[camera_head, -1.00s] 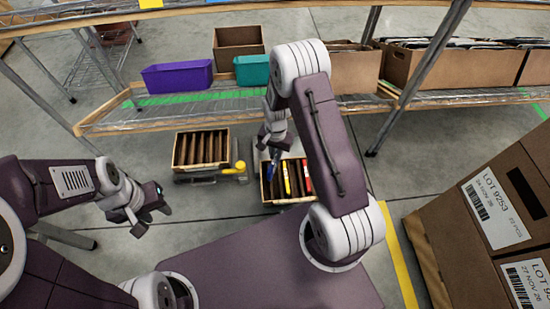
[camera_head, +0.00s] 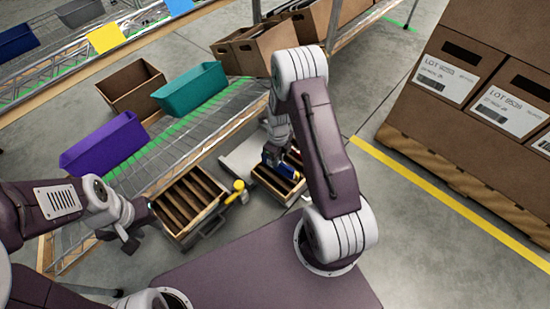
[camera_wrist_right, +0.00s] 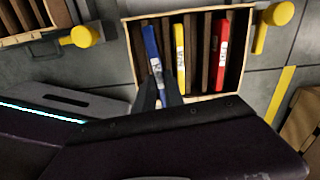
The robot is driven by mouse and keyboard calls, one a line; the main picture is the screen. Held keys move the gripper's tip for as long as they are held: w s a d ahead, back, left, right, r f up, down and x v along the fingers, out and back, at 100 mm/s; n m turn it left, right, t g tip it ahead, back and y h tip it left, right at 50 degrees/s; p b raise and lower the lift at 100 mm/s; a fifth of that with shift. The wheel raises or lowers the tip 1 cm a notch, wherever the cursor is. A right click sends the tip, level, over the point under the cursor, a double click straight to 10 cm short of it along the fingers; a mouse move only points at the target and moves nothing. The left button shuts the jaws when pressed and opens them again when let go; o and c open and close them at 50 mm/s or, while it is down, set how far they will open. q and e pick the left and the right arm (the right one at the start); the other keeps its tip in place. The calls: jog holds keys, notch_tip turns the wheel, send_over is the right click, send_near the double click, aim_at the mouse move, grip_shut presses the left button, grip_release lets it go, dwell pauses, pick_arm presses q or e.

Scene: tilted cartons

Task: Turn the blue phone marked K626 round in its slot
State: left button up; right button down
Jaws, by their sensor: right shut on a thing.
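The blue phone (camera_wrist_right: 152,42) stands on edge at the left end of the slotted carton (camera_wrist_right: 134,70) in the right wrist view, with a white label on it too small to read. My right gripper (camera_wrist_right: 160,88) is shut on its near end. In the head view my right gripper (camera_head: 276,152) is over the carton (camera_head: 270,189), with the blue phone (camera_head: 267,158) at its jaws. A yellow phone (camera_wrist_right: 179,50) and a red phone (camera_wrist_right: 220,50) stand in other slots. My left gripper (camera_head: 138,232) is away to the left; its jaws are unclear.
A second slotted carton (camera_head: 180,238) with brown dividers stands to the left, beside a yellow knob (camera_head: 239,185). Purple (camera_head: 103,144) and teal (camera_head: 190,90) bins sit on the rack behind. Stacked lot cartons (camera_head: 480,65) stand at the right; the floor before them is open.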

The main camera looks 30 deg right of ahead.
aim_at(278, 170)
jog(key=shift+s+f+m, duration=0.1)
jog(key=shift+f+m, duration=0.6)
jog(key=shift+f, duration=0.05)
pick_arm(q)
jog(key=shift+w+a+f, duration=0.2)
jog(key=shift+w+f, duration=0.05)
jog(key=shift+w, duration=0.1)
